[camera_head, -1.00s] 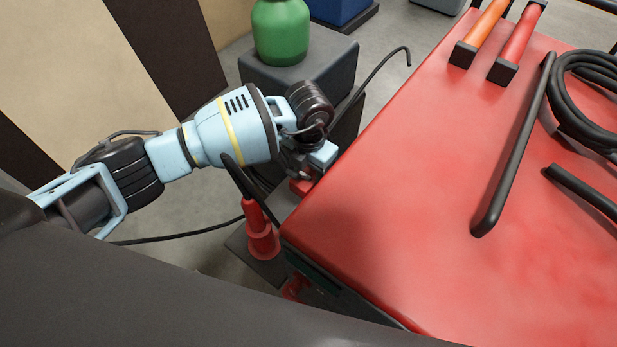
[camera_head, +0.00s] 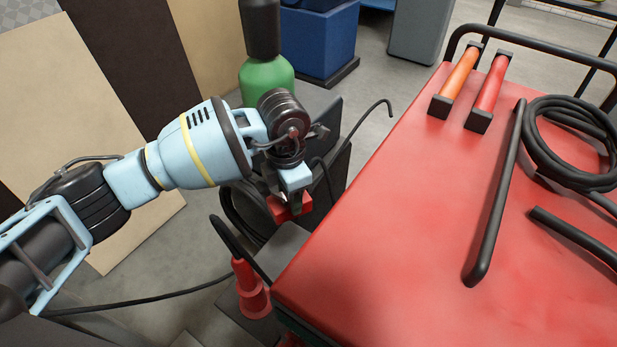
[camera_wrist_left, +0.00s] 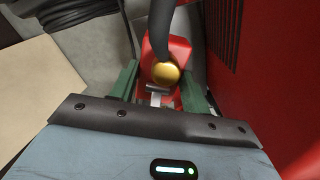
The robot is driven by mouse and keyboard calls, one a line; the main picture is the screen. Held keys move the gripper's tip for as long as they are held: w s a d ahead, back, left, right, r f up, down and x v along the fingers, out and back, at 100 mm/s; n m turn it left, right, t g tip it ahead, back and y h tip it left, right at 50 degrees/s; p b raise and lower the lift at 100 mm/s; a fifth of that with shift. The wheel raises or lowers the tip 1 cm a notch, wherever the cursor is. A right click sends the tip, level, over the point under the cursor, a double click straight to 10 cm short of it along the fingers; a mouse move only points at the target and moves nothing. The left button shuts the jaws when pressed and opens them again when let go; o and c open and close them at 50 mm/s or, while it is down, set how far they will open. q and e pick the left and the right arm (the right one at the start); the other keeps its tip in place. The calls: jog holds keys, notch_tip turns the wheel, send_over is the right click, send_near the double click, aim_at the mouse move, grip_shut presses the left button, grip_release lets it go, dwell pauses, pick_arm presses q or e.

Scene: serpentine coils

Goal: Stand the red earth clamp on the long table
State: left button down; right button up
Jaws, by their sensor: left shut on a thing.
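The red earth clamp (camera_head: 291,208) is held in my left gripper (camera_head: 286,197), just off the left side of a red-topped unit. Only a small red part of it shows below the fingers in the head view. In the left wrist view, the red clamp (camera_wrist_left: 180,50) sits between the green fingers, with a brass round end and a thick black cable in front of it. Its lower part is hidden. I cannot pick out the long table in these views. My right gripper is not in view.
The red-topped unit (camera_head: 400,220) carries an orange rod (camera_head: 460,80), a red rod (camera_head: 490,85), a black bar and coiled black cable (camera_head: 570,140). A green cylinder (camera_head: 267,82) stands behind my left gripper.

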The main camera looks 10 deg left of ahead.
pick_arm(q)
jog(key=s+a+r+m, duration=0.1)
jog(key=a+r+m, duration=0.3)
jog(key=r+m, duration=0.6)
jog(key=s+a+r+m, duration=0.2)
jog(key=a+r+m, duration=0.2)
jog(key=r+m, duration=0.7)
jog(key=shift+s+m, duration=0.25)
jog(key=shift+m, duration=2.25)
jog(key=shift+a, duration=0.1)
